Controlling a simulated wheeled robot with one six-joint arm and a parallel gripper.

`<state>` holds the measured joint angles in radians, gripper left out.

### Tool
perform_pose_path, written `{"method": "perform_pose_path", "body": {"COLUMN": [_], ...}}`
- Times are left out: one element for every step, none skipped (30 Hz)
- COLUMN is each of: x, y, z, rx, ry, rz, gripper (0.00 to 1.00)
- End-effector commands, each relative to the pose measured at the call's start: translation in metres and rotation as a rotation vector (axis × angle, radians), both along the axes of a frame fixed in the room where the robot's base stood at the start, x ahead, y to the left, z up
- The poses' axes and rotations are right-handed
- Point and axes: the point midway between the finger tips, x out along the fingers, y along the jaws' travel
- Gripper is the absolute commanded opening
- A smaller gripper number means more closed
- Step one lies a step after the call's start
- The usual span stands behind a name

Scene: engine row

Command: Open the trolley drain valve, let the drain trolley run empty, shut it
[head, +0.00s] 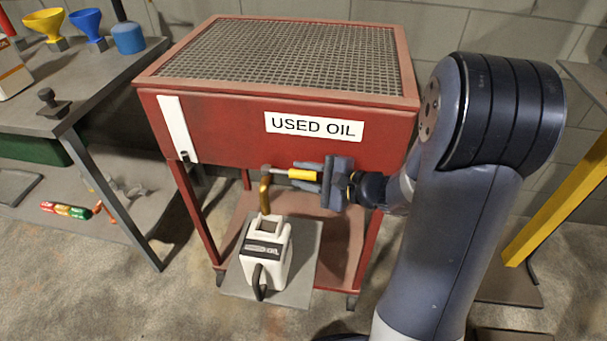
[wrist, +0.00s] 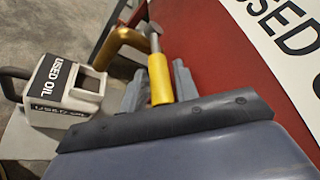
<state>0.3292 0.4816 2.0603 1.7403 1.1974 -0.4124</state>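The drain trolley is a red steel cart marked USED OIL (head: 240,120) with a grating top. Its drain valve has a brass spout (head: 265,192) pointing down and a yellow lever handle (head: 302,175) lying sideways to the right. My gripper (head: 308,177) is at the handle, a finger on each side, very close to it; whether they press on it is unclear. The wrist view shows the handle (wrist: 160,80) between the fingers and the spout (wrist: 122,42) beyond. A white USED OIL jug (head: 265,255) stands below the spout. I see no oil stream. The white strip (head: 177,128) on the trolley front shows no readable level.
A grey workbench (head: 50,120) with yellow and blue funnels (head: 46,24) stands left of the trolley. The jug sits on a grey plate (head: 305,265) near the trolley's lower shelf. A yellow post (head: 555,215) stands at the right. Concrete floor is open in front.

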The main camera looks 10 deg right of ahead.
Motion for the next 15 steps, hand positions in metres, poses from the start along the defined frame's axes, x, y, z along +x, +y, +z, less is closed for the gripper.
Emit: {"method": "perform_pose_path", "body": {"x": [0.0014,0.0019,0.0025,0.0026,0.0028,0.0029,0.0028,0.0028,0.0027,0.0027,0.0027,0.0027,0.0027,0.0027,0.0027], "y": [0.0018,0.0023,0.0028,0.0030,0.0031,0.0032,0.0031,0.0031,0.0030,0.0030,0.0030,0.0030,0.0030,0.0030,0.0030], "z": [-0.0006,-0.0008,-0.0009,-0.0010,-0.0009,-0.0010,-0.0009,-0.0009,-0.0009,-0.0009,-0.0009,-0.0009,-0.0009,-0.0009,-0.0009], "rx": [0.000,0.000,-0.001,-0.001,-0.001,-0.001,-0.001,-0.001,-0.001,-0.001,-0.001,-0.001,-0.001,-0.001,-0.001], "ry": [0.000,0.000,0.000,0.000,0.000,0.000,0.000,0.000,0.000,0.000,0.000,0.000,0.000,0.000,0.000], "rz": [0.000,0.000,-0.001,-0.001,-0.001,-0.001,-0.001,-0.001,-0.001,-0.001,-0.001,-0.001,-0.001,-0.001,-0.001], "gripper": [0.29,0.29,0.29,0.29,0.29,0.29,0.29,0.29,0.29,0.29,0.29,0.25,0.23,0.21,0.17]}}
